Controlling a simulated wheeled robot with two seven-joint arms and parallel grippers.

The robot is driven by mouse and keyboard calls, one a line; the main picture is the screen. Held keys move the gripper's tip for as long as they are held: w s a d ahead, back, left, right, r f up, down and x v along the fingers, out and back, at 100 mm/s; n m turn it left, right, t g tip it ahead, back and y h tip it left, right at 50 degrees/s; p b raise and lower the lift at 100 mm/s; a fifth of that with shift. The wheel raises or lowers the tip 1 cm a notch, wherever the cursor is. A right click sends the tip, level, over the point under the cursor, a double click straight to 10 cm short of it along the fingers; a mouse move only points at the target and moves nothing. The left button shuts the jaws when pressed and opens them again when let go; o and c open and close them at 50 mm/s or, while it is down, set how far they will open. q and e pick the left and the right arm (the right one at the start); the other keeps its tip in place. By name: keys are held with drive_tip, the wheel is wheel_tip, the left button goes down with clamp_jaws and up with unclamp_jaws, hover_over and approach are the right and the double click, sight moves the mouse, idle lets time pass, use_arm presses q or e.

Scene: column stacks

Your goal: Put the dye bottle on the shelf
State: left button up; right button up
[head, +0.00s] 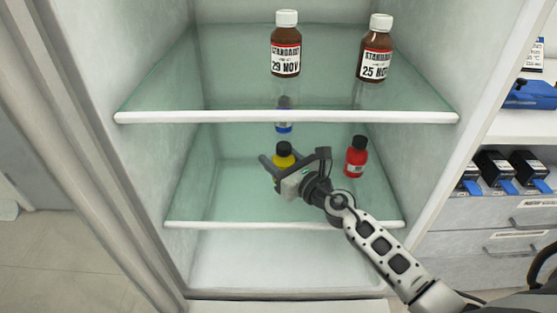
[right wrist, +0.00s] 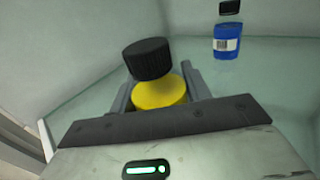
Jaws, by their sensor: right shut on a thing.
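A yellow dye bottle (head: 284,161) with a black cap is inside the open cabinet, over the lower glass shelf (head: 230,185). My right gripper (head: 288,168) is shut on it, with a finger on each side. In the right wrist view the yellow bottle (right wrist: 160,92) sits between the fingers, its black cap leaning a little in the picture. The gripper hides its lower part, so I cannot tell whether its base touches the shelf. My left gripper is not in view.
A red bottle (head: 356,158) stands to the right on the lower shelf. A blue bottle (right wrist: 227,38) stands behind, partly hidden by the upper shelf edge (head: 290,117) in the head view. Two brown bottles (head: 286,48) (head: 375,50) stand on the upper shelf. The lower shelf's left side is clear.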

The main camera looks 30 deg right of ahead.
drive_tip(key=shift+f, duration=0.15)
drive_tip(key=o, duration=1.2)
drive_tip(key=shift+c, duration=0.2)
drive_tip(key=shift+r, duration=0.3)
drive_tip(key=v, duration=0.3)
drive_tip(key=b+v, duration=0.1)
drive_tip(key=v, duration=0.3)
drive_tip(key=b+v, duration=0.1)
drive_tip(key=v, duration=0.3)
drive_tip(key=shift+f, duration=0.35)
drive_tip(key=shift+s+d+r+b, duration=0.15)
drive_tip(key=shift+s+b, duration=0.15)
drive_tip(key=shift+s, duration=0.2)
drive_tip(key=shift+r, duration=0.15)
